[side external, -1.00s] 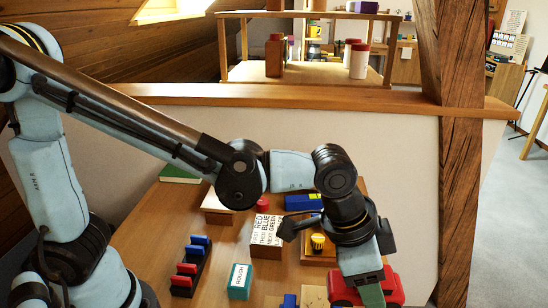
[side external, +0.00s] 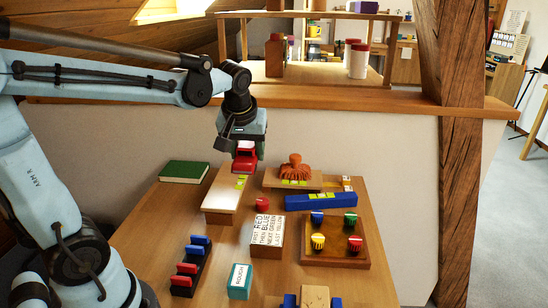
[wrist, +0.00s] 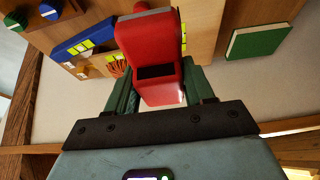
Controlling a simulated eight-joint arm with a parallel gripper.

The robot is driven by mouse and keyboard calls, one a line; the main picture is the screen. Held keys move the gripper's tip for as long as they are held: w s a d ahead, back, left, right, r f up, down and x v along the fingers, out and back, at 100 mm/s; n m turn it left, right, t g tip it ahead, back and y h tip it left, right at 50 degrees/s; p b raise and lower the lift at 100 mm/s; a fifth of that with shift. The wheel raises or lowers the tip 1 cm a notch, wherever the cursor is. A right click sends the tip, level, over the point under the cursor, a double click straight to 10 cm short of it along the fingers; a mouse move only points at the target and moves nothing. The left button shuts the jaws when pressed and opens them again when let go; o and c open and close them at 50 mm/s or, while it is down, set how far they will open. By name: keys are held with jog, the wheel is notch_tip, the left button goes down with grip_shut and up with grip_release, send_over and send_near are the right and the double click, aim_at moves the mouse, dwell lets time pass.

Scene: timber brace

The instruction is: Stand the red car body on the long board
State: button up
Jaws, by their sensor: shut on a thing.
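My gripper (side external: 246,148) is shut on the red car body (side external: 245,161), near the back of the table. In the wrist view, the red car body (wrist: 152,85) sits between the two green fingers (wrist: 158,92). The long board (side external: 222,192) is a pale wooden piece with yellow-green marks near its far end. The car is over that far end in the side view; I cannot tell whether its underside touches the board. The car hides part of the board in the wrist view.
A green book (side external: 184,172) lies left of the board. An orange knobbly object (side external: 295,168) on a wooden block and a blue bar (side external: 320,202) lie to the right. A labelled block (side external: 267,232) and a board of coloured knobs (side external: 335,250) stand nearer. A wall rises behind.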

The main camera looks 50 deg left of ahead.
send_over(227, 178)
jog(key=s, duration=0.1)
jog(key=f, duration=0.4)
jog(key=d+f, duration=0.1)
jog(key=f, duration=0.2)
jog(key=shift+f, duration=1.9)
jog(key=shift+f, duration=0.2)
jog(key=o, duration=1.1)
jog(key=shift+c, duration=0.2)
jog(key=shift+r, duration=0.1)
jog(key=v, duration=1.2)
jog(key=s+d+f+m+t+h, duration=0.1)
jog(key=d+m, duration=0.3)
jog(key=d, duration=0.5)
jog(key=s+d+f+m+t+h, duration=0.2)
jog(key=s+d+m+t, duration=0.1)
jog(key=d, duration=0.7)
jog(key=shift+m, duration=0.9)
